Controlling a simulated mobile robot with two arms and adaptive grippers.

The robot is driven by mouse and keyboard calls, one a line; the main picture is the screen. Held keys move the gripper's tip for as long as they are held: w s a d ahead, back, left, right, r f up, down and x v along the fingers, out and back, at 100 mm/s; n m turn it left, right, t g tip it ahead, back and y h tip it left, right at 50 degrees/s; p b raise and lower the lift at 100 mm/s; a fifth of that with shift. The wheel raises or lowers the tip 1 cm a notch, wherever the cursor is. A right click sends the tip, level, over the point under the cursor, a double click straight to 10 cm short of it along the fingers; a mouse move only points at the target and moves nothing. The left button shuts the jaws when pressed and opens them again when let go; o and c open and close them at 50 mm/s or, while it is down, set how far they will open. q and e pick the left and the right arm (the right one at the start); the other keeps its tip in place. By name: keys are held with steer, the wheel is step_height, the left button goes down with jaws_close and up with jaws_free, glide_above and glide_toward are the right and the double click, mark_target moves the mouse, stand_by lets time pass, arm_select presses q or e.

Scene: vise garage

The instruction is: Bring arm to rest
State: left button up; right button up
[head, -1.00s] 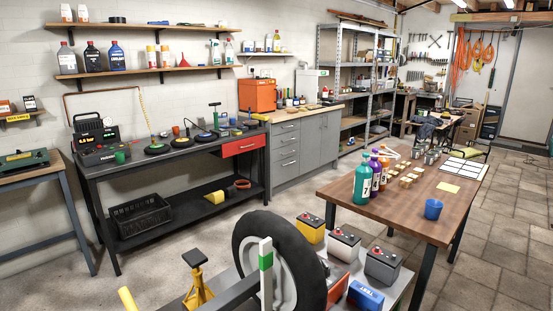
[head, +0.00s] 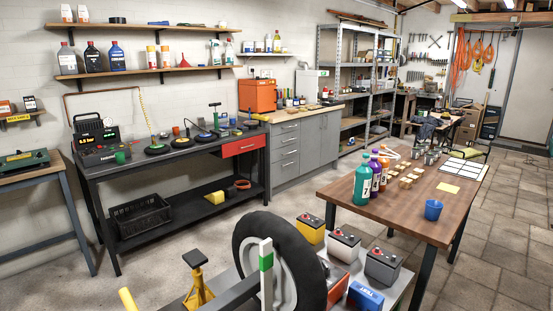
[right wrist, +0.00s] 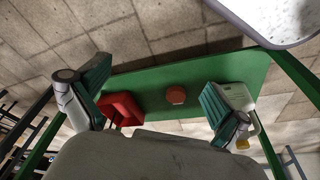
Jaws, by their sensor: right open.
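My right gripper (right wrist: 158,98) is open in the right wrist view, its two padded fingers spread wide apart with nothing held between them. Beyond the fingers is a flat green surface (right wrist: 215,70) with a small round red-brown thing (right wrist: 176,95) on it, seen in the gap. A red open box-like thing (right wrist: 122,109) shows beside the left finger, and a white thing is partly hidden behind the right finger. Neither of my grippers shows in the head view, so my left gripper is not seen.
A wooden table (head: 398,190) with bottles and small blocks stands at the right. A tire (head: 278,262), yellow jack stand (head: 198,285) and several batteries (head: 343,247) are in front. A dark workbench (head: 183,160) stands at the left. Paved floor is open at the far right.

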steer(key=s+d+f+g, duration=0.1)
steer(key=s+d+f, duration=0.2)
steer(key=s+f, duration=1.5)
step_height(320, 180, down, 2)
steer(key=shift+g, duration=0.3)
steer(key=shift+s+d, duration=0.1)
